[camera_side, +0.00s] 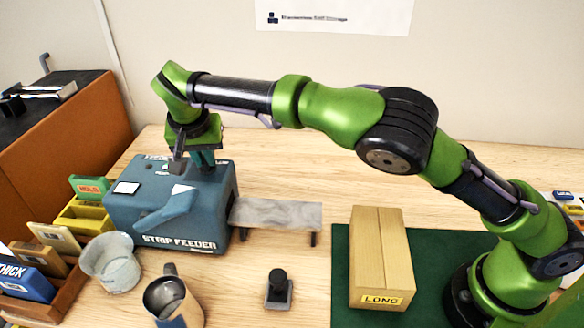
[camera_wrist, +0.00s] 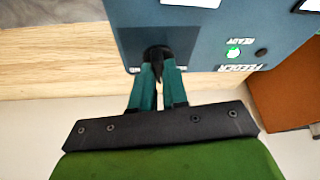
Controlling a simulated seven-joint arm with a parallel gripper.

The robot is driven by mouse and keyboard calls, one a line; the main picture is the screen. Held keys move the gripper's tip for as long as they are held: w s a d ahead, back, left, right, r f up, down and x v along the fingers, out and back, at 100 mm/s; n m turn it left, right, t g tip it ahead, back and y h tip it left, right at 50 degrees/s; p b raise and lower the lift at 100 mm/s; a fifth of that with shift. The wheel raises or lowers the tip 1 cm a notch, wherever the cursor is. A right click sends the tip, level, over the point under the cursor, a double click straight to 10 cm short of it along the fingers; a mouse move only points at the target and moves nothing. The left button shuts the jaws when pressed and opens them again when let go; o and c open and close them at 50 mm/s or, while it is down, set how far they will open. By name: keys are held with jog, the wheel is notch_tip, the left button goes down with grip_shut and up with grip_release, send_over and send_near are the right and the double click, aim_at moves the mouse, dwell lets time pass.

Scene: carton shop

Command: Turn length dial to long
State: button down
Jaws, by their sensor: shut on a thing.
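The blue-grey strip feeder (camera_side: 205,205) stands on the wooden table at the left of the side view; its top panel (camera_wrist: 190,25) fills the upper part of the wrist view. A small black dial (camera_wrist: 157,53) with a pointed ridge sits on that panel. My gripper (camera_wrist: 158,68) points down at the feeder, its two teal fingers shut on the dial from both sides. In the side view my gripper (camera_side: 197,160) is over the feeder's top and hides most of the dial. I cannot read any length marks around it.
A grey metal strip table (camera_side: 275,213) extends right from the feeder. A carton labelled LONG (camera_side: 380,250) lies on a green mat (camera_side: 341,275). A green READY light (camera_wrist: 233,52) glows on the panel.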

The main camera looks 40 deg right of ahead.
jog(key=m+g+h, duration=0.1)
jog(key=m, duration=0.3)
jog(key=shift+w+a, duration=0.1)
jog(key=shift+m+g, duration=0.3)
jog(key=shift+m, duration=0.4)
jog(key=c, duration=1.1)
grip_release()
jog(key=shift+c, duration=0.2)
jog(key=shift+n, duration=0.4)
